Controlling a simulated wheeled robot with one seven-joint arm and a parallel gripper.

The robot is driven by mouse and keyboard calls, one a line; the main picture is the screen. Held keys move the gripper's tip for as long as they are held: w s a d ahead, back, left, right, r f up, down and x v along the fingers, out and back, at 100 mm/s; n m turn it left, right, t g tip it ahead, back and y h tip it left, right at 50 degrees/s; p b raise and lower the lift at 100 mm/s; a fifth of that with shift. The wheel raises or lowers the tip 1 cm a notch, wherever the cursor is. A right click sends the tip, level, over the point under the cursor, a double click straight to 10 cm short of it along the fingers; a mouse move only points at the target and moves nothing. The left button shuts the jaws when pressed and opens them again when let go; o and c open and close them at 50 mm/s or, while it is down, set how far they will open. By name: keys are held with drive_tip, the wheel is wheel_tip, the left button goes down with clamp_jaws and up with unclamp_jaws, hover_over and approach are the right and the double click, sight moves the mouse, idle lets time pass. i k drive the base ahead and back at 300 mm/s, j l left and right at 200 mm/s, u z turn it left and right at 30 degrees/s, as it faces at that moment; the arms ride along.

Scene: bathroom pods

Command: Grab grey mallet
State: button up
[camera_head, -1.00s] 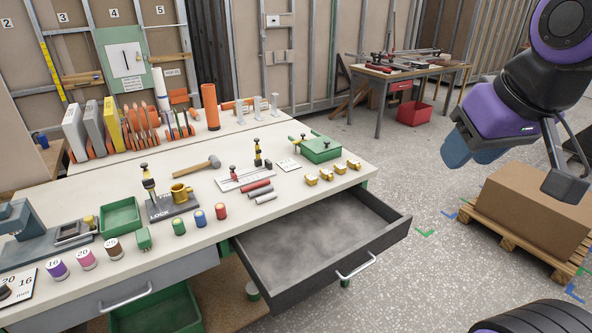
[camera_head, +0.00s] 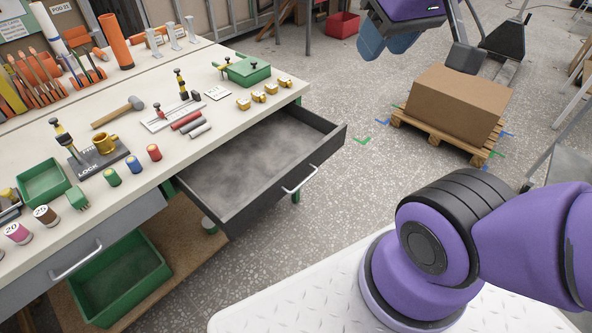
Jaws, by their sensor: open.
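The grey mallet lies on the white workbench, left of centre. Its grey head (camera_head: 136,103) points to the back right and its wooden handle (camera_head: 108,117) runs toward the front left. Nothing covers it. My gripper (camera_head: 388,40) is at the top of the view, partly cut off by the frame edge, with blue fingers pointing down. It is open and well to the right of the mallet, over the floor beyond the bench end, touching nothing.
The workbench (camera_head: 226,133) holds a lock stand (camera_head: 103,160), red and grey cylinders (camera_head: 186,121), a green box (camera_head: 248,71) and several brass pieces. An open drawer (camera_head: 255,160) juts from its front. A cardboard box (camera_head: 457,103) rests on a pallet at right.

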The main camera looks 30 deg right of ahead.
sight(134, 102)
drive_tip(key=i+j+u, duration=0.25)
drive_tip(key=j+u, duration=0.2)
drive_tip(key=i+j+u, duration=0.25)
drive_tip(key=u, duration=0.2)
drive_tip(key=i+j+u, duration=0.3)
drive_tip(key=u, duration=0.15)
drive_tip(key=i+j+z, duration=0.25)
drive_tip(key=k+l, duration=0.05)
drive_tip(key=l, duration=0.05)
